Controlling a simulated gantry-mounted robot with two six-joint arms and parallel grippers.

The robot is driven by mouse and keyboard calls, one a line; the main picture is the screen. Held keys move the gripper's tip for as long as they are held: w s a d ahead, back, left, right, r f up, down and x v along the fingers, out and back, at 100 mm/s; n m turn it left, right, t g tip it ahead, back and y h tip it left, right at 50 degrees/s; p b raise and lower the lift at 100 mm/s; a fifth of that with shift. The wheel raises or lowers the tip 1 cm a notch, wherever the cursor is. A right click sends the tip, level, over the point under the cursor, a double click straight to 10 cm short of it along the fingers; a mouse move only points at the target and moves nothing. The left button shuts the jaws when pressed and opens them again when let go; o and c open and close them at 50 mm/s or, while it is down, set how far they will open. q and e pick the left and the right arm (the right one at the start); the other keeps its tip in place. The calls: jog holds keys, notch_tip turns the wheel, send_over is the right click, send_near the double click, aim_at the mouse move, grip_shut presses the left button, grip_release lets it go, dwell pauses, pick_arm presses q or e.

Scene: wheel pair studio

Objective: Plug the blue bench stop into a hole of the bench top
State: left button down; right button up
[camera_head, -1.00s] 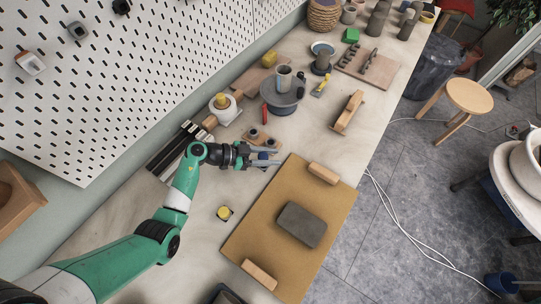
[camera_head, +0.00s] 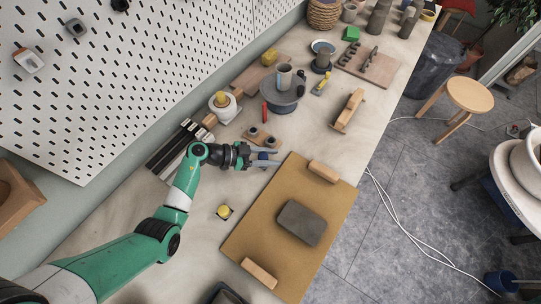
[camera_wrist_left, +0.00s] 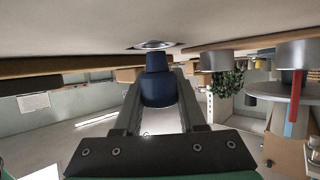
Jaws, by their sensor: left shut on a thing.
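My left gripper (camera_head: 272,159) is low over the bench top (camera_head: 190,235), shut on the blue bench stop (camera_head: 263,155). In the left wrist view the stop (camera_wrist_left: 157,90) is dark blue, with a wide body between the fingers (camera_wrist_left: 158,105) and a narrower end towards the bench surface. That view looks upside down, with the bench top (camera_wrist_left: 75,45) above. A metal-rimmed hole (camera_wrist_left: 155,45) lies right at the narrow end. I cannot tell whether the end touches the rim or is inside it. In the head view the fingers hide the hole.
A small wooden block with dark round pieces (camera_head: 261,138) lies just behind the gripper. A tan board (camera_head: 255,220) with a grey slab (camera_head: 301,222) is at the front right. A grey turntable (camera_head: 282,100) stands farther back.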

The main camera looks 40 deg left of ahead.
pick_arm(q)
jog(key=shift+c, duration=2)
grip_release()
jog(key=v, duration=1.1)
jog(key=shift+s+a+r, duration=0.15)
jog(key=shift+s, duration=0.15)
